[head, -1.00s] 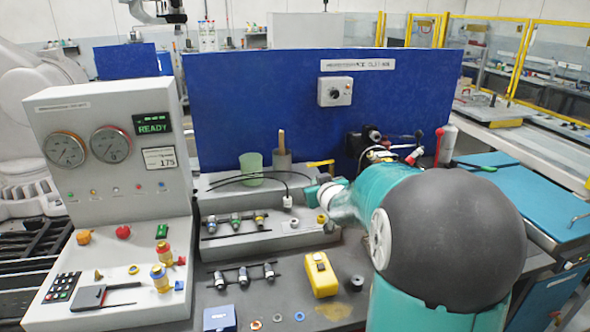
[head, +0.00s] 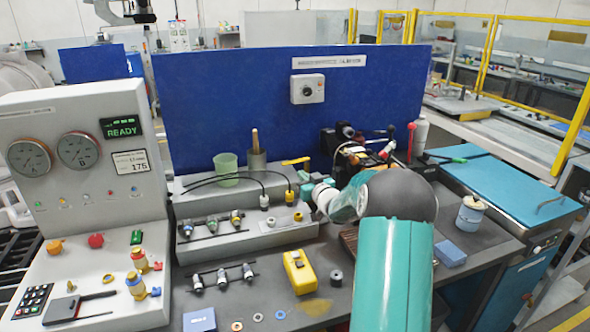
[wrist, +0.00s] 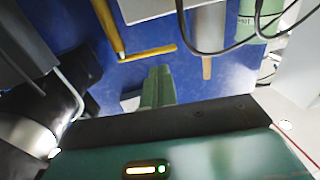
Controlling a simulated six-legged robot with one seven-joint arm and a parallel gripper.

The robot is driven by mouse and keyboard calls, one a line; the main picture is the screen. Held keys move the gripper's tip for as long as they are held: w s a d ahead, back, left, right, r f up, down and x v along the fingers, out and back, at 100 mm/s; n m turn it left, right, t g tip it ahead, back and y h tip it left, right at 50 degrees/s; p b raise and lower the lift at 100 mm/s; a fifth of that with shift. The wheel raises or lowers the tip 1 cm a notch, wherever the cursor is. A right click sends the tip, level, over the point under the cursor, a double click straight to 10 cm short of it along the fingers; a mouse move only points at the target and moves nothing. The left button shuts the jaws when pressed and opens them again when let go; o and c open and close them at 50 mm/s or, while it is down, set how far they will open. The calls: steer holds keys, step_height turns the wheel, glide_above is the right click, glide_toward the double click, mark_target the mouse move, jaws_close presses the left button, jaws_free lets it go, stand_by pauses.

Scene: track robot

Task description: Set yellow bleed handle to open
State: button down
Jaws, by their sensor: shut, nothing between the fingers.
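The yellow handle (head: 296,161) shows in the head view as a short, nearly level bar in front of the blue panel, just right of the wooden-handled tool in its grey holder. In the wrist view a yellow bar (wrist: 147,53) lies across, just beyond the fingertips, beside a longer slanting yellow bar (wrist: 108,27). My gripper (wrist: 158,72) is shut and empty, its green fingers pointing at the level bar with a small apparent gap. In the head view the teal end of my arm (head: 304,178) is just below the handle; the fingers are not clear there.
A green cup (head: 226,168) and a grey holder (head: 257,160) stand left of the handle. Black cables (head: 235,178) loop over the grey stepped block. Dark fittings with a red-knobbed lever (head: 387,150) crowd the right. The blue panel (head: 240,100) closes the back.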

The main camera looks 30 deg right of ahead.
mark_target(296, 161)
steer(key=w, duration=0.6)
steer(key=shift+d, duration=0.25)
steer(key=shift+w, duration=0.2)
steer(key=shift+w, duration=0.1)
steer(key=shift+w, duration=0.6)
steer(key=shift+a, duration=0.1)
steer(key=shift+s+a, duration=0.1)
